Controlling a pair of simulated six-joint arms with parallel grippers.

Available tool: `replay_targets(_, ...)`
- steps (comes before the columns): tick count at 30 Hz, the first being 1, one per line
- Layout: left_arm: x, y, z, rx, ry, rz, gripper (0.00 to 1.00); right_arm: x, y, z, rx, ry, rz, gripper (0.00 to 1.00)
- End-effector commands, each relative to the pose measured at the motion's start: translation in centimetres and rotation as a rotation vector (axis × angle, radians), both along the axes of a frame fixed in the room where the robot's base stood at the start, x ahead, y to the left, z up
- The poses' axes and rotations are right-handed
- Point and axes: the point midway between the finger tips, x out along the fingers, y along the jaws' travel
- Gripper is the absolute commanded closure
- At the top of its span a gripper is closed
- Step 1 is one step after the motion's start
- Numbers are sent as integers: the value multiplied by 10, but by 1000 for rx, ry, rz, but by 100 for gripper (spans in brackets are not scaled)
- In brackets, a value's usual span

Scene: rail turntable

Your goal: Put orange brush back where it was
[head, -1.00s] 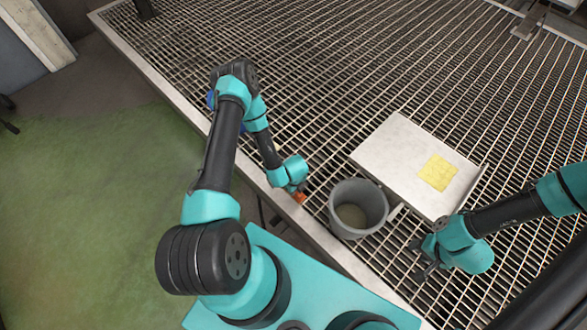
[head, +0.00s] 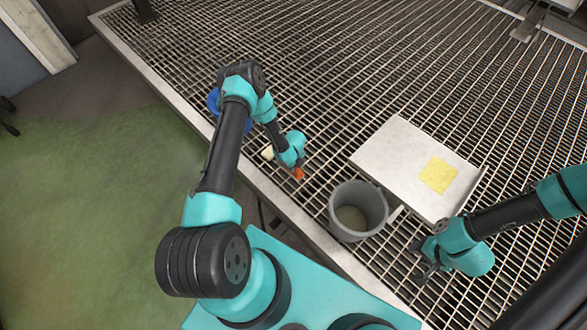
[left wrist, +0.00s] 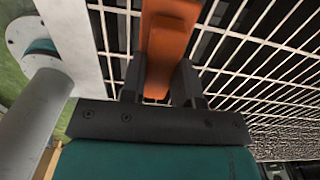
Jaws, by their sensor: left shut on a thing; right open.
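The orange brush (head: 298,174) shows as a small orange piece at the tip of my left gripper (head: 293,168), just left of the grey bucket in the head view. In the left wrist view the orange brush (left wrist: 168,45) lies between the two dark fingers of my left gripper (left wrist: 160,82), which are shut on it. Whether it touches the grating cannot be told. My right gripper (head: 425,268) is open and empty over the grating, right of the bucket.
A grey bucket (head: 357,210) stands on the metal grating (head: 330,80). Behind it lies a pale tray (head: 400,150) with a yellow cloth (head: 438,174). A blue object (head: 214,101) and a cream object (head: 267,153) are partly hidden by my left arm.

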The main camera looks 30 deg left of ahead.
Motion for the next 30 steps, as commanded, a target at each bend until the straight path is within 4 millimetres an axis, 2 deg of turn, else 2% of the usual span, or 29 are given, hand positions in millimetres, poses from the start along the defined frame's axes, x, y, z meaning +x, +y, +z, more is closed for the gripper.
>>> replay_targets(8, 6, 3, -1, 0, -1, 0, 90, 0, 0, 0, 0, 0, 0, 57)
replay_targets(12, 5, 3, -23, -1, 0, 1, 90, 0, 0, 0, 0, 0, 0, 57)
replay_targets(15, 5, 3, -33, -1, 0, 1, 90, 0, 0, 0, 0, 0, 0, 57)
replay_targets(29, 5, 3, -39, 0, 0, 0, 90, 0, 0, 0, 0, 0, 0, 57)
replay_targets(30, 5, 3, -38, 0, 0, 0, 67, 0, 0, 0, 0, 0, 0, 57)
